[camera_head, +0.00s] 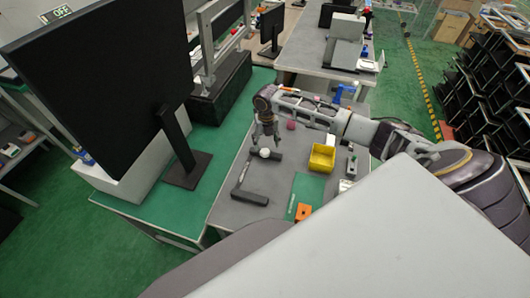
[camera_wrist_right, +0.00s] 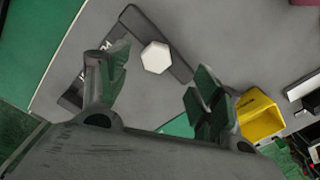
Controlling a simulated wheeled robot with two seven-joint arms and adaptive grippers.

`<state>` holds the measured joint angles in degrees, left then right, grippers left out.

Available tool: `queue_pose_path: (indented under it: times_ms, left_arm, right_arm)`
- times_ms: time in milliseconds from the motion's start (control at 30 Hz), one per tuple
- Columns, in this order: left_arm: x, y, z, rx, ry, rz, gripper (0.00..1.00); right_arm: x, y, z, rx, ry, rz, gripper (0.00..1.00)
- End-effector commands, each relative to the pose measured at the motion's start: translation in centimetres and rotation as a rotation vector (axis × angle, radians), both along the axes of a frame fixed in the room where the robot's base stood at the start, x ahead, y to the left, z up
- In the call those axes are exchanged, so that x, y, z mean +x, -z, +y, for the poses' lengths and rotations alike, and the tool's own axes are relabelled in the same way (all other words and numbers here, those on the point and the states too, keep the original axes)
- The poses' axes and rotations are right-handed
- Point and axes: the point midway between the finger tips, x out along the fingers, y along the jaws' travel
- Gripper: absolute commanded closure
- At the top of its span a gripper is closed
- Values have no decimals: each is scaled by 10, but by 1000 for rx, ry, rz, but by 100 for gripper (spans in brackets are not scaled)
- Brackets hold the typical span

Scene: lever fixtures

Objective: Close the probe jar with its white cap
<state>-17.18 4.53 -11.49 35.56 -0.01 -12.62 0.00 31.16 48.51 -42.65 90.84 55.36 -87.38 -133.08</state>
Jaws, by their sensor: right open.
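A white, roughly hexagonal cap (camera_wrist_right: 155,57) shows in the right wrist view beside a dark bar on the grey table. In the head view it is a small white spot (camera_head: 264,153) just below my right gripper. I cannot tell whether it lies on the table or sits on something. I cannot make out the probe jar for certain. My right gripper (camera_head: 265,134) points down above the cap. In the wrist view its two fingers (camera_wrist_right: 155,98) stand wide apart with nothing between them, and the cap appears beyond the fingertips. My left gripper is not in view.
A dark angled frame (camera_head: 249,196) lies on the grey table around the cap. A yellow bin (camera_head: 322,158), a green mat (camera_head: 309,187) and an orange block (camera_head: 303,212) are to the right. A large black monitor (camera_head: 100,70) stands at the left.

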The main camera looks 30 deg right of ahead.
Motion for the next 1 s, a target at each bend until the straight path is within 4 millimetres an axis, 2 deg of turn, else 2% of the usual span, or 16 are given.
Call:
queue_pose_path:
  times_ms: [467, 1000]
  left_arm:
    - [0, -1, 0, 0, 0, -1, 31]
    - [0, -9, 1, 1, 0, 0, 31]
  right_arm:
    - [0, 5, 1, 0, 0, 1, 35]
    - [1, 52, 5, 0, -1, 1, 35]
